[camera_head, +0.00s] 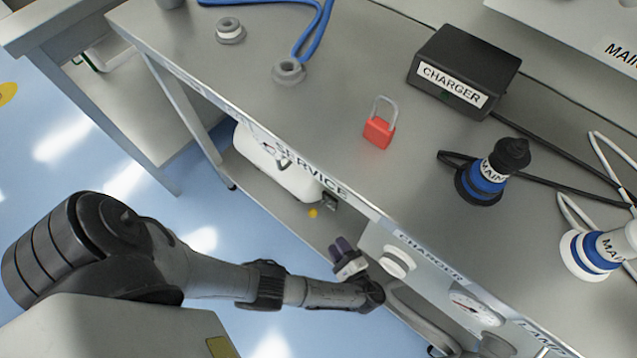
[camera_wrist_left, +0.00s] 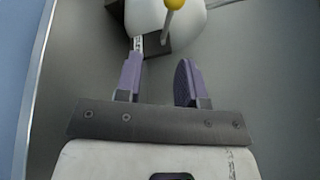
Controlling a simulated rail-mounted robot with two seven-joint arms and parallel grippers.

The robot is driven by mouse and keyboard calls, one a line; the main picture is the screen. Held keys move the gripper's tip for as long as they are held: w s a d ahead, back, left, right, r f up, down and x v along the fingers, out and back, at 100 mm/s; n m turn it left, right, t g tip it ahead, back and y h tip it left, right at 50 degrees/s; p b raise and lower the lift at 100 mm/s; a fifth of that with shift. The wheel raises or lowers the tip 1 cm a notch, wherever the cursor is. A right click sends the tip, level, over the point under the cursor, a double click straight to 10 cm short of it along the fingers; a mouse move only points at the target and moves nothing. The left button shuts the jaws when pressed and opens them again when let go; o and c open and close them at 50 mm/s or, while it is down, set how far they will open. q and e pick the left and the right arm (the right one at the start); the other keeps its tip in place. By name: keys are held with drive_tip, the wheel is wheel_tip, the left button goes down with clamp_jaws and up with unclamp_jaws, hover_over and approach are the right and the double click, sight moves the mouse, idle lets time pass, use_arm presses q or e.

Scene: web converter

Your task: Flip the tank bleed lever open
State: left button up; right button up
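The white tank (camera_head: 275,165) lies on the lower shelf under the bench. The bleed lever's yellow knob (camera_head: 312,212) shows below the tank's end. In the left wrist view, the yellow knob (camera_wrist_left: 174,4) sits at the top edge on a grey stem, which rises from a dark valve block (camera_wrist_left: 158,43) by the tank (camera_wrist_left: 150,14). My left gripper (camera_head: 342,244) is below the bench edge, right of the knob. In the left wrist view, my left gripper (camera_wrist_left: 158,72) has its purple fingers apart and empty, short of the valve block. My right gripper is out of view.
The bench front panel carries a white knob (camera_head: 397,262) and a gauge (camera_head: 472,306) close to my left gripper. A red padlock (camera_head: 378,131), a black charger (camera_head: 463,72) and blue-banded plugs (camera_head: 487,176) are on the bench top. The lower shelf limits room above and behind.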

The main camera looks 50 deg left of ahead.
sight(319, 208)
use_arm(q)
drive_tip(key=shift+t+y, duration=0.3)
drive_tip(key=shift+t, duration=0.1)
drive_tip(key=shift+w+a+r+b, duration=0.1)
drive_tip(key=shift+w+a+b, duration=0.35)
drive_tip(key=shift+a, duration=1.85)
drive_tip(key=shift+w+a+r+b, duration=0.1)
drive_tip(key=shift+w+a+b, duration=0.4)
drive_tip(key=shift+a, duration=1.75)
drive_tip(key=shift+w+a+b, duration=0.4)
drive_tip(key=shift+a+b, duration=0.05)
drive_tip(key=shift+a, duration=1.85)
drive_tip(key=shift+c, duration=0.2)
drive_tip(key=shift+w+d, duration=0.1)
drive_tip(key=c, duration=0.6)
drive_tip(key=shift+w+r, duration=0.1)
drive_tip(key=shift+w, duration=0.05)
clamp_jaws()
drive_tip(key=shift+r, duration=0.1)
